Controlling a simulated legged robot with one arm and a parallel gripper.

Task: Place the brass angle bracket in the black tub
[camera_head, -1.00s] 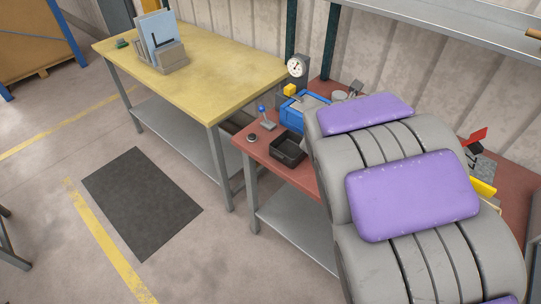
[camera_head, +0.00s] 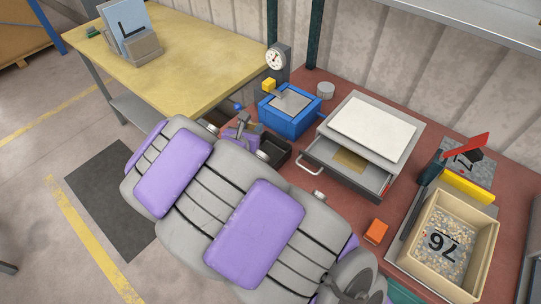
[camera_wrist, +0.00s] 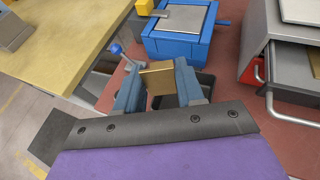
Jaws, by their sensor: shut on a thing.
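The brass angle bracket (camera_wrist: 158,77) is held between the two fingers of my gripper (camera_wrist: 157,84) in the wrist view. In the head view my gripper (camera_head: 242,130) is just left of the black tub (camera_head: 281,160), with my arm partly in front of the tub; the bracket is hard to make out there. In the wrist view the dark tub (camera_wrist: 204,80) shows behind and right of the right finger, partly hidden by it. I cannot tell the bracket's exact height over the tub.
A blue box (camera_head: 290,110) stands behind the tub. An orange block (camera_head: 376,231) and a gravel bin (camera_head: 484,229) lie further right. A blue-knobbed lever (camera_wrist: 122,54) stands close to my left finger.

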